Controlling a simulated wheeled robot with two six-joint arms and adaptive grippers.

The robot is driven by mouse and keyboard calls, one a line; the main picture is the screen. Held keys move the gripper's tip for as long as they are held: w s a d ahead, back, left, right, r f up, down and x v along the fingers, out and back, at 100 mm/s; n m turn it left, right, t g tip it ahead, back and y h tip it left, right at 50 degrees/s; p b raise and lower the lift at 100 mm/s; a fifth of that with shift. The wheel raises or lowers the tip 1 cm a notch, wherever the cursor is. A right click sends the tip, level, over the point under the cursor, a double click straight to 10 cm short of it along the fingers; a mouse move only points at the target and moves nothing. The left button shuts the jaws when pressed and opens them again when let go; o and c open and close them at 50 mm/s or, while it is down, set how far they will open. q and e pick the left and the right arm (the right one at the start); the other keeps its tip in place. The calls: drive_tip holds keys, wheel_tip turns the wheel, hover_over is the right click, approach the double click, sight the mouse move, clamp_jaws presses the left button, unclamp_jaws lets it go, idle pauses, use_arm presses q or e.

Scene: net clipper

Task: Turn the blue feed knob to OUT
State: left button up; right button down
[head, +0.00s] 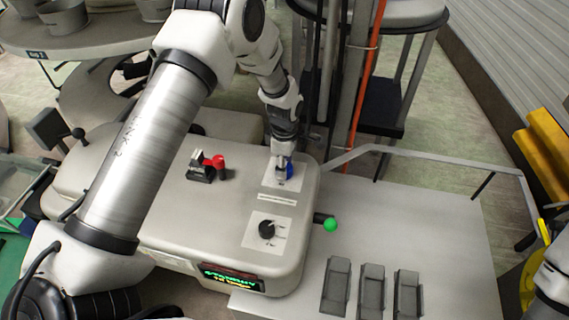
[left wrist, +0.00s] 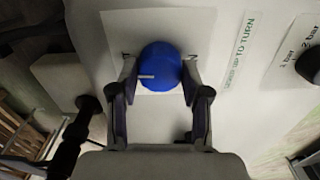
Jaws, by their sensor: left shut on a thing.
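The blue feed knob (left wrist: 160,67) shows in the left wrist view as a round blue cap with a short white pointer line that points left in that picture. It sits on a white label plate (left wrist: 120,30) on top of the machine housing. My left gripper (left wrist: 158,82) is shut on the knob, with one finger on each side of it. In the head view the knob (head: 287,170) is partly hidden by the left gripper (head: 283,165). The label's words around the knob are hidden or too small to read. The right gripper is not in view; a piece of arm shows at the right edge.
On the same housing (head: 180,215) are a black pressure knob (head: 266,230), a red-handled lever (head: 215,161) and a green ball on a lever (head: 330,225). A lit display (head: 232,278) is on its front. Several grey blocks (head: 372,290) stand on the light platform at right.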

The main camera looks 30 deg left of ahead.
use_arm(q)
drive_tip(key=shift+s+f+n, duration=0.1)
drive_tip(key=shift+s+n, duration=0.05)
drive_tip(key=shift+n, duration=0.35)
drive_tip(key=o, duration=1.1)
drive_tip(key=shift+o, duration=0.2)
drive_tip(key=shift+d, duration=0.1)
wheel_tip(320, 180, up, 12)
